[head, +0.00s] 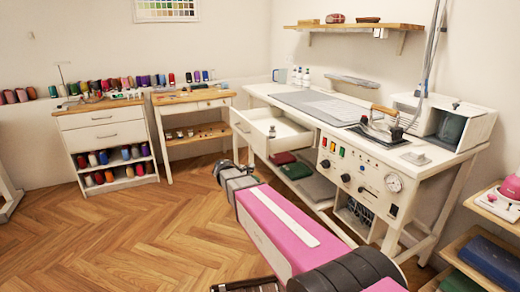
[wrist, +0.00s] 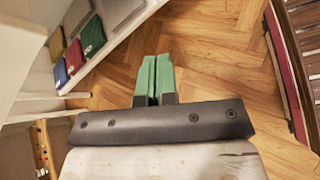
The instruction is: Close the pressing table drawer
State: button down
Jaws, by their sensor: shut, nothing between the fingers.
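The white pressing table (head: 450,158) stands along the right wall in the head view. Its drawer (head: 244,131) is pulled out at the table's left end, with a handle on the front and a few small items inside. My arm reaches from the bottom right toward the area in front of and below the drawer. In the wrist view my gripper (wrist: 157,60) has its two green fingers together and empty, with wood floor behind them. I cannot make out the fingers in the head view, nor whether they touch the drawer.
Folded fabrics (head: 296,170) lie on the table's lower shelf, also at upper left in the wrist view. An iron (head: 384,122) and a control panel (head: 358,175) are at the table's right. A small side table (head: 193,104) and a thread cabinet (head: 103,130) stand left. The floor (head: 125,225) between is clear.

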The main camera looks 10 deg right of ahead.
aim_at(309, 137)
jog(key=w+a+r+n+t+h, duration=0.3)
jog(key=w+a+r+n+h, duration=0.3)
jog(key=w+a+r, duration=0.4)
jog(key=x, duration=0.5)
jog(key=s+x, duration=0.1)
jog(key=x, duration=0.9)
jog(key=shift+s+d+r, duration=0.15)
jog(key=shift+s+d, duration=0.05)
jog(key=shift+d, duration=0.15)
jog(key=x, duration=2.9)
jog(key=shift+s+d, duration=0.1)
jog(key=shift+d, duration=0.05)
jog(key=shift+d, duration=0.1)
